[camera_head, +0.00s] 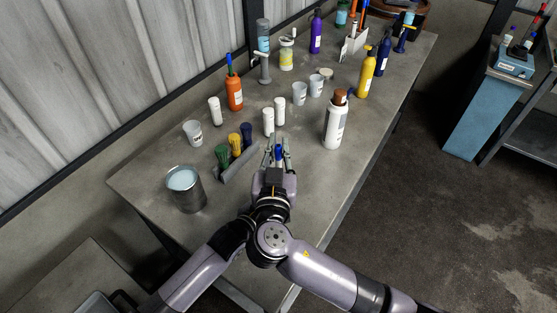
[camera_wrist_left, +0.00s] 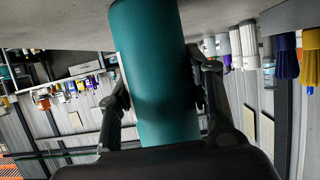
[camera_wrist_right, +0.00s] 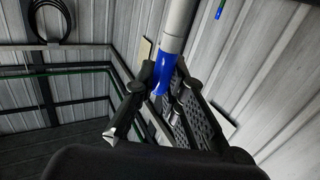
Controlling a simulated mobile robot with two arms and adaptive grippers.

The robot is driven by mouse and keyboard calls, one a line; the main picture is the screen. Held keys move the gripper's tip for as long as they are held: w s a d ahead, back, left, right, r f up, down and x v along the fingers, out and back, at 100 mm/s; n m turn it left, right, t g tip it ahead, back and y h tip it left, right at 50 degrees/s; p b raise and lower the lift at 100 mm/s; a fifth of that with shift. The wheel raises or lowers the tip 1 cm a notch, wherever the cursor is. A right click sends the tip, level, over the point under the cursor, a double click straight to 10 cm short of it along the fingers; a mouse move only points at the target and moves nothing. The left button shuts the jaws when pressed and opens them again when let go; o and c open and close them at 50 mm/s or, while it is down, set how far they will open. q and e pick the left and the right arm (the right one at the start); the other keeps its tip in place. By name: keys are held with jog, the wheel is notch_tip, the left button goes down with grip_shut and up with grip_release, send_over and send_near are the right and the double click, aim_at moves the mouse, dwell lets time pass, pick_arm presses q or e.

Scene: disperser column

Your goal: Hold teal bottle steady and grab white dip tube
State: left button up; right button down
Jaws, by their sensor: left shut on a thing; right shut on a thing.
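In the left wrist view a teal bottle (camera_wrist_left: 155,40) fills the middle, and the fingers of my left gripper (camera_wrist_left: 162,80) are shut on its two sides. I cannot make out the teal bottle or the left gripper in the head view. My right gripper (camera_head: 278,150) is over the near middle of the table, shut on a small blue piece (camera_head: 279,154). In the right wrist view my right gripper (camera_wrist_right: 165,78) pinches the blue end (camera_wrist_right: 163,75) of a whitish tube (camera_wrist_right: 177,22). The tube's far end is out of that picture.
Left of the right gripper a rack (camera_head: 238,165) holds green, yellow and blue items. A metal can (camera_head: 186,190) stands at the table's left end. White bottles (camera_head: 268,122) stand just behind, and a brown-capped white bottle (camera_head: 334,125) stands at right. The near right tabletop (camera_head: 325,190) is clear.

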notch_tip(320, 180, up, 6)
jog(key=shift+f, duration=0.2)
pick_arm(q)
jog(key=o, duration=1.3)
jog(key=shift+s+a, duration=0.1)
